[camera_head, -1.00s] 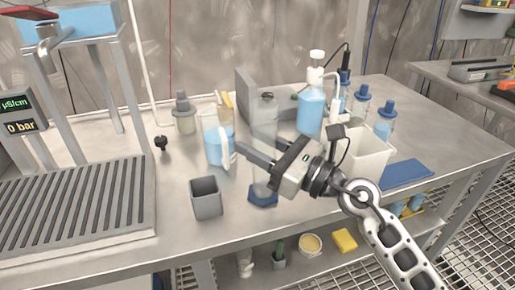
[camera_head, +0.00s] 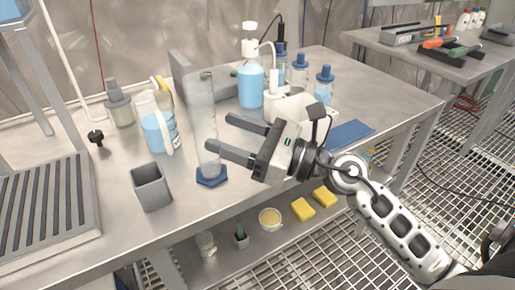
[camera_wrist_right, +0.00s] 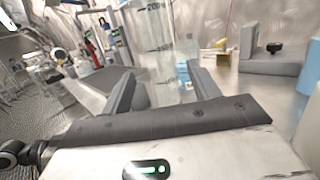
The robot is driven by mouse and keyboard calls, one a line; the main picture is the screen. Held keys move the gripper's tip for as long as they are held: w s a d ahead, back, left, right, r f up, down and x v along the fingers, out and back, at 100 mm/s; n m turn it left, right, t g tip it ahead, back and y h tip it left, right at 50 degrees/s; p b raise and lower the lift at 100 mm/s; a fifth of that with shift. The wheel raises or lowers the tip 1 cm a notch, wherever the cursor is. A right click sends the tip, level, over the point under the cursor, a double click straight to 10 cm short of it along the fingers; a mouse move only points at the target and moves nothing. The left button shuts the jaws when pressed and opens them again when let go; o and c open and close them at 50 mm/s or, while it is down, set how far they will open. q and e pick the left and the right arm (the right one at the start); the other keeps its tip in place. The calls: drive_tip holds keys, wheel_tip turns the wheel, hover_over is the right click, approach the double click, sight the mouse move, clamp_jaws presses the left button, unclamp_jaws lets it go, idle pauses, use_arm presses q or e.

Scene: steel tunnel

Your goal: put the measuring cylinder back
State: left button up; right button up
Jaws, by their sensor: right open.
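The measuring cylinder (camera_head: 204,105) is tall and clear with a blue base. It stands upright on the steel bench, just right of a jug of blue liquid. My right gripper (camera_head: 219,132) is open and empty, its fingers pointing left at the cylinder. The lower fingertip overlaps the cylinder's right edge in the head view; I cannot tell whether they touch. In the right wrist view the cylinder (camera_wrist_right: 155,30) stands ahead, beyond the gap between the open fingers (camera_wrist_right: 162,82). My left gripper is not in view.
The jug (camera_head: 157,128) and a grey square cup (camera_head: 151,187) stand left of the cylinder. A wash bottle (camera_head: 250,85), blue-capped bottles (camera_head: 300,70) and a white bin (camera_head: 318,112) stand behind and right of my gripper. A blue mat (camera_head: 350,134) lies near the bench edge.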

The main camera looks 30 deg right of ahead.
use_arm(q)
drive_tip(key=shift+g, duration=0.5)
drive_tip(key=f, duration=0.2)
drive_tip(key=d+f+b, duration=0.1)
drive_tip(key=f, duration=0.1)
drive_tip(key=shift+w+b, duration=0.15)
drive_tip(key=shift+b, duration=0.15)
use_arm(e)
drive_tip(key=v, duration=0.5)
drive_tip(key=shift+s+d, duration=0.1)
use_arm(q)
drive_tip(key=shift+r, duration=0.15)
